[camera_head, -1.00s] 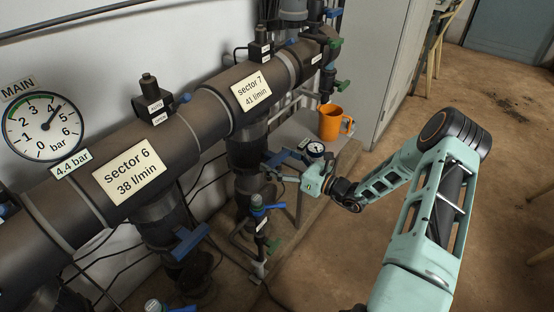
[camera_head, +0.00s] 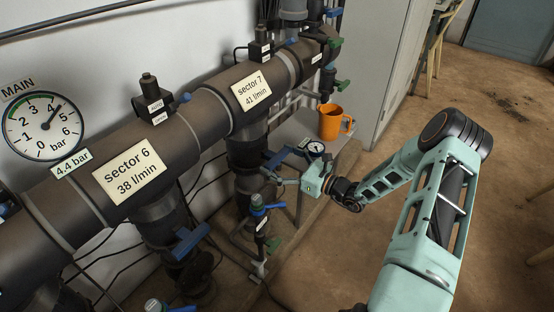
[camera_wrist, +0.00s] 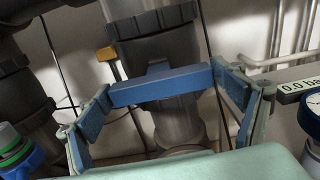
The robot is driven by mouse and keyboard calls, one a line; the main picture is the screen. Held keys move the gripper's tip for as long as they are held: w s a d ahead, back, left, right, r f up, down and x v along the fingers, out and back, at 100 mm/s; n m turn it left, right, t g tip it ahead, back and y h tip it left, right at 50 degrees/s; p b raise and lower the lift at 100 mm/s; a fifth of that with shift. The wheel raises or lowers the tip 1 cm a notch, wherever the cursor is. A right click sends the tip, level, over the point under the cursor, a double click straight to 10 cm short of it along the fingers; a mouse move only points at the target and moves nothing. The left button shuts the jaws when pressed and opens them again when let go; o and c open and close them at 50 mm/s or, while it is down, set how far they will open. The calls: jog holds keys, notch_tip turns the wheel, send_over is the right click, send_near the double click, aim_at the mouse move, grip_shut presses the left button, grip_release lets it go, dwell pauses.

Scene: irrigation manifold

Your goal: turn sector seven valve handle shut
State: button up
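The sector 7 valve handle is a blue bar (camera_wrist: 160,86) on a dark vertical pipe. In the wrist view it lies crosswise, slightly tilted, between the two blue-padded fingers of my gripper (camera_wrist: 162,80). The fingers are spread wide, one near each end of the bar; whether either pad touches it I cannot tell. In the head view the handle (camera_head: 277,160) is below the sector 7 label (camera_head: 251,90), which reads 41 l/min. My gripper (camera_head: 286,170) is at its right there and partly overlaps it.
An orange mug (camera_head: 330,122) and a small round gauge (camera_head: 315,149) are close behind my gripper. A blue-topped small valve (camera_head: 258,201) stands just below it. The sector 6 handle (camera_head: 190,241) is at the lower left. Open floor (camera_head: 400,240) lies to the right.

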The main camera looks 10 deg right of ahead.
jog(key=shift+o, duration=0.7)
jog(key=v, duration=1.2)
jog(key=shift+r, duration=0.1)
